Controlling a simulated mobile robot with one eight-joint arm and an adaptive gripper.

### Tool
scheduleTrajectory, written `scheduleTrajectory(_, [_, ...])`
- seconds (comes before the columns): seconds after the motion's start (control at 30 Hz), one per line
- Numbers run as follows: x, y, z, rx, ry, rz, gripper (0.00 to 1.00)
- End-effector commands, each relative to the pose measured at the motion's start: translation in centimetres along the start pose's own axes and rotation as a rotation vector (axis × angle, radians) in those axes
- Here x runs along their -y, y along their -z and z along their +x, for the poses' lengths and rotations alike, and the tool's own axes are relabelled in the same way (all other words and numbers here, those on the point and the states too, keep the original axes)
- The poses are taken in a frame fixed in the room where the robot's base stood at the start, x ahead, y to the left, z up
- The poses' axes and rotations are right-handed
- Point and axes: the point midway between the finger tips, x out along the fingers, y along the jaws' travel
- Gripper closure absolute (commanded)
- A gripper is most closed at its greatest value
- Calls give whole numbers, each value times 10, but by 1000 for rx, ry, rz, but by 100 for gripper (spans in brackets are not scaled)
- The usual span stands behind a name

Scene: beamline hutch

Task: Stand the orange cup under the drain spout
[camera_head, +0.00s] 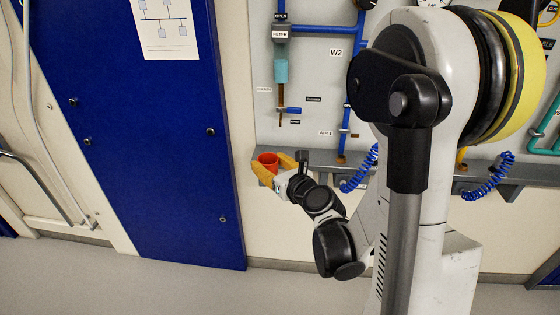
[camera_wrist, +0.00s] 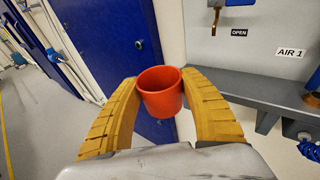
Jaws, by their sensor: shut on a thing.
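The orange cup (camera_head: 268,160) is held upright between the yellow fingers of my gripper (camera_head: 272,168). In the wrist view the cup (camera_wrist: 161,96) is seen from above, with its rim open and the two curved fingers (camera_wrist: 162,88) closed on its sides. The drain spout (camera_head: 281,119) is the brown pipe end below the teal filter on the wall panel. In the head view the cup is below the spout and a little to its left. The spout's end (camera_wrist: 215,20) also shows at the top of the wrist view, beyond the cup and to its right.
A grey ledge (camera_head: 320,161) runs along the panel's foot; its left end is close to the cup and its bare top (camera_wrist: 245,88) shows in the wrist view. A blue valve handle (camera_head: 292,110) is beside the spout. Coiled blue hoses (camera_head: 361,172) hang farther right. A blue door (camera_head: 150,130) stands left.

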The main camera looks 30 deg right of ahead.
Motion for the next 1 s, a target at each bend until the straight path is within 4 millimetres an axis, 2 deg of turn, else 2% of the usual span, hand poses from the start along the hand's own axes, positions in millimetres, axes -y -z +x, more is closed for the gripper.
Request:
scheduleTrajectory(0.07, [10,8,3,3,25,5,79])
scheduleTrajectory(0.17, [21,5,12,4,37,8,79])
scheduleTrajectory(0.27, [37,-2,31,4,40,8,79])
scheduleTrajectory(0.43, [66,-11,70,4,39,8,79])
scheduleTrajectory(0.6, [94,-11,110,4,37,8,79])
scheduleTrajectory(0.8, [123,-19,149,4,37,9,79])
scheduleTrajectory(0.87, [129,-22,157,4,36,9,79])
scheduleTrajectory(1.0, [130,-6,162,4,35,8,79])
